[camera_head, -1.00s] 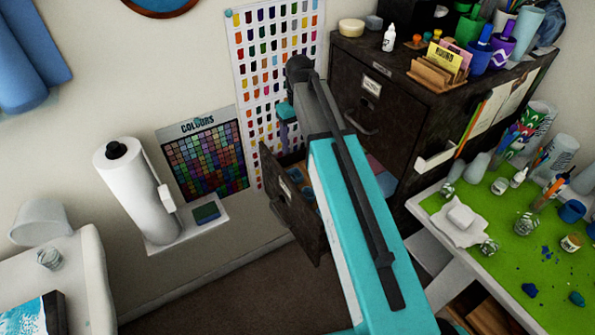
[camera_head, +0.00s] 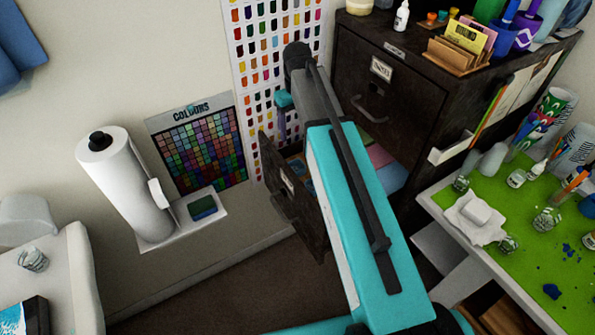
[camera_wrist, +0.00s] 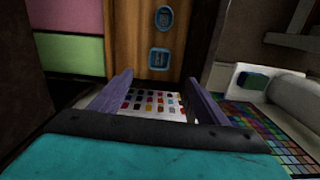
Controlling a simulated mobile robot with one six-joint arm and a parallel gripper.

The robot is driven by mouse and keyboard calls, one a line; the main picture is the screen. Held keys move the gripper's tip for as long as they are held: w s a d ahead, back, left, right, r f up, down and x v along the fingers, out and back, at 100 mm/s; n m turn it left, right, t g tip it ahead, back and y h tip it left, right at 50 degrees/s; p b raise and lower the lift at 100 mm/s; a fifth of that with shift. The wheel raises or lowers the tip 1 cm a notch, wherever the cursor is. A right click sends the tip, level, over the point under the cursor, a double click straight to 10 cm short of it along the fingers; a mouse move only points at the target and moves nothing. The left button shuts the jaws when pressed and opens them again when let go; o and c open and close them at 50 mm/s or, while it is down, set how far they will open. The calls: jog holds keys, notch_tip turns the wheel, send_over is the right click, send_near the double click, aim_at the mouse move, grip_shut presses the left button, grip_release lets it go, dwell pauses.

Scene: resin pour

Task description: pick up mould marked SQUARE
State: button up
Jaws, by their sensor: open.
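An open drawer (camera_head: 292,205) sticks out of the dark cabinet, partly hidden behind my arm in the head view. In the wrist view, two blue moulds lie on its brown wooden floor (camera_wrist: 136,35). The upper blue mould (camera_wrist: 165,18) looks rounded, and the lower blue mould (camera_wrist: 159,59) looks squarer. Their markings are too small to read, so I cannot tell which says SQUARE. My gripper (camera_wrist: 157,82) has its two purple fingers spread wide with nothing between them. The lower mould shows just beyond the fingertips. In the head view, my gripper's end is mostly hidden by the arm.
The dark filing cabinet (camera_head: 395,95) stands right of the drawer. Colour charts (camera_head: 200,150) hang on the wall behind. A white paper roll (camera_head: 130,185) and a green-blue sponge (camera_head: 203,207) are at left. A green-topped table (camera_head: 520,230) with jars stands at right.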

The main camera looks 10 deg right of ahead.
jog(key=b, duration=0.4)
send_over(297, 166)
jog(key=s, duration=0.2)
notch_tip(297, 166, down, 5)
jog(key=shift+s+a+r, duration=0.1)
jog(key=shift+a, duration=0.1)
jog(key=shift+f+p, duration=1)
jog(key=shift+f, duration=3.3)
jog(key=shift+f+p, duration=1.25)
jog(key=shift+f, duration=1.3)
jog(key=shift+a, duration=0.1)
jog(key=c, duration=1.1)
